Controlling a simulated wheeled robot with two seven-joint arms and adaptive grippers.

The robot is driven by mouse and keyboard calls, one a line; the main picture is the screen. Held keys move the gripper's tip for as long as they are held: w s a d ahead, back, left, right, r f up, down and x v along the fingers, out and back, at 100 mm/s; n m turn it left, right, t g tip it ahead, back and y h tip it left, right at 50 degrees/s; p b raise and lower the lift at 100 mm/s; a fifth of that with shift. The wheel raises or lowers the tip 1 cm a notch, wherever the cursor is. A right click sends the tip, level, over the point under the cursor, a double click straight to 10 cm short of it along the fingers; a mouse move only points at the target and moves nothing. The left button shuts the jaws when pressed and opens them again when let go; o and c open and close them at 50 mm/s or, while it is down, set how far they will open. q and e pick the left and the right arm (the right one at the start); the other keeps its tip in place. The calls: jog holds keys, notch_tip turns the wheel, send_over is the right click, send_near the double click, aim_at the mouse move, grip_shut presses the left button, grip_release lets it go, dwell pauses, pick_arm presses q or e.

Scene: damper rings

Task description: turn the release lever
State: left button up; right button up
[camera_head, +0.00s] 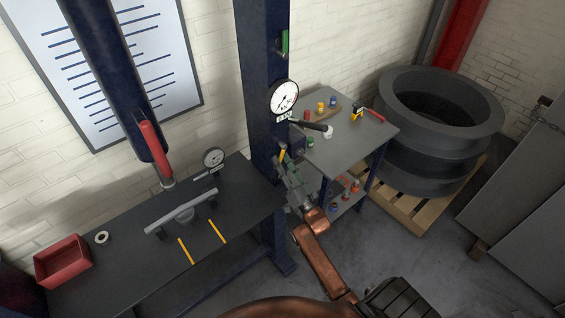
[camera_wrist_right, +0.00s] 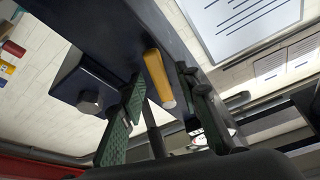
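A short lever with a yellow grip (camera_head: 282,154) is on the dark blue column, below the round dial gauge; I take it as the release lever. My right gripper (camera_head: 283,168) is at the column, just below the yellow grip. In the right wrist view the yellow grip (camera_wrist_right: 158,80) lies between the two green-padded fingers of my right gripper (camera_wrist_right: 162,95). The fingers are apart, with visible gaps beside the grip. Whether either finger touches it is unclear. My left gripper is not in view.
A dial gauge (camera_head: 284,97) and a black-handled lever (camera_head: 313,125) are above the gripper. A dark bench (camera_head: 130,255) is left of the column (camera_head: 262,75); a grey side table (camera_head: 345,152) with small parts is right. Large black rings (camera_head: 440,110) stand on a pallet.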

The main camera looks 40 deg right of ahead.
grip_shut()
dwell(0.3)
dwell(0.4)
